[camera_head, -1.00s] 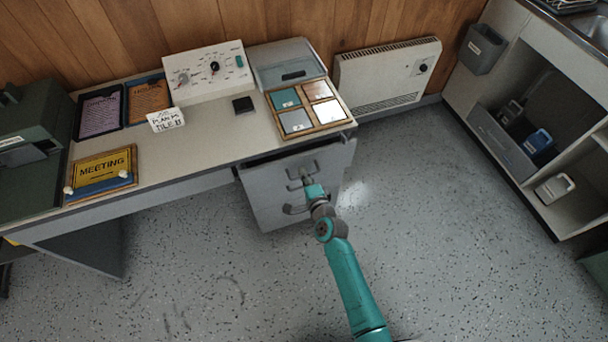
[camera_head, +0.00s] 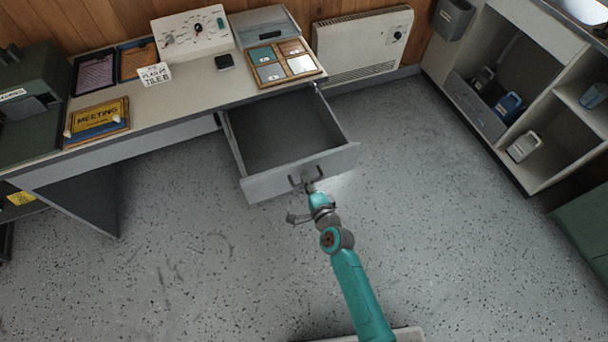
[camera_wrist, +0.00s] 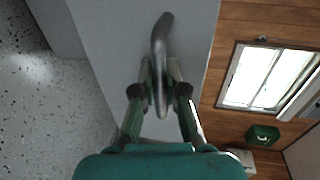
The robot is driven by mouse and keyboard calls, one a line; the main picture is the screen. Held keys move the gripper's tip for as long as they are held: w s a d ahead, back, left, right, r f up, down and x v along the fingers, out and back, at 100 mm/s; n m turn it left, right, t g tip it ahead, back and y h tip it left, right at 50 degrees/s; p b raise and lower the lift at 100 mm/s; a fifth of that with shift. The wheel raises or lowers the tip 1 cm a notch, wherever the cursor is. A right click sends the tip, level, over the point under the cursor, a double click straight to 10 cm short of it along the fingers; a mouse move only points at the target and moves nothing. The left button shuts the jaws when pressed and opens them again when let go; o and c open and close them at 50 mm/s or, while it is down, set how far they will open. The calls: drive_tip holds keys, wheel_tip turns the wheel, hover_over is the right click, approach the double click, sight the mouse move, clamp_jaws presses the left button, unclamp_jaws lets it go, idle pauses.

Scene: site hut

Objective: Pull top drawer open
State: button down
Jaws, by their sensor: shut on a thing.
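The top drawer (camera_head: 258,186) of the desk is pulled well out, and its grey inside shows empty in the head view. Its front face also shows in the wrist view (camera_wrist: 110,40). The drawer's bar handle (camera_wrist: 161,38) is dark metal and runs between my fingers in the wrist view. My gripper (camera_wrist: 157,88) is shut on this handle, with one finger on each side. In the head view my gripper (camera_head: 311,188) is at the handle, in front of the drawer face.
The desk top (camera_head: 190,108) holds a yellow meeting sign (camera_head: 98,115), a control box (camera_head: 190,32) and a tray of tiles (camera_head: 310,64). A white heater (camera_head: 360,45) stands behind. Open shelving (camera_head: 525,100) is at the right. Floor around the drawer is clear.

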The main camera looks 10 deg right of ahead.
drive_tip(key=shift+s+d, duration=0.15)
drive_tip(key=shift+s, duration=0.3)
drive_tip(key=c, duration=1.2)
unclamp_jaws()
drive_tip(key=v, duration=1.2)
drive_tip(key=shift+f, duration=0.1)
